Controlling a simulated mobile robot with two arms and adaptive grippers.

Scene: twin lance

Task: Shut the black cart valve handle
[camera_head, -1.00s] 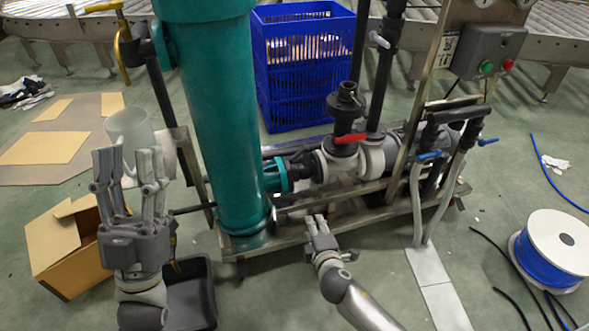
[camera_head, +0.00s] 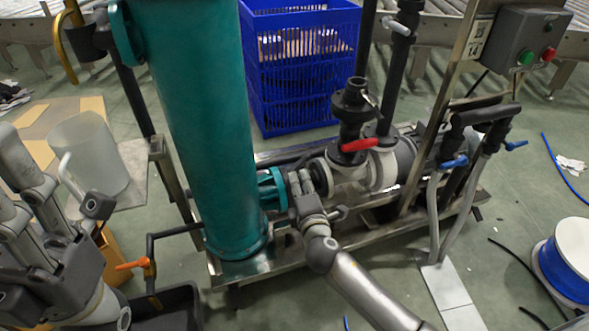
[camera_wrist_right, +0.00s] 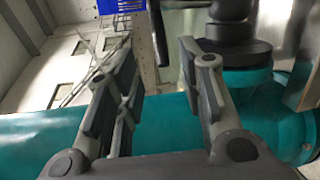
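The cart carries a red lever handle (camera_head: 360,145) on its black valve, blue lever handles (camera_head: 455,161) on the right hoses and an orange handle (camera_head: 132,265) at lower left. I cannot pick out a black valve handle for certain. My right gripper (camera_head: 301,182) is beside the black pipe just right of the teal column (camera_head: 205,140), below and left of the red handle. In the right wrist view its fingers (camera_wrist_right: 158,65) are apart with nothing between them, in front of teal surface. My left gripper (camera_head: 38,185) is open and empty at the lower left.
A blue crate (camera_head: 300,65) stands behind the cart. A grey control box (camera_head: 517,38) is at upper right, and a white spool (camera_head: 565,255) is on the floor at right. A translucent container (camera_head: 95,155) stands left of the column.

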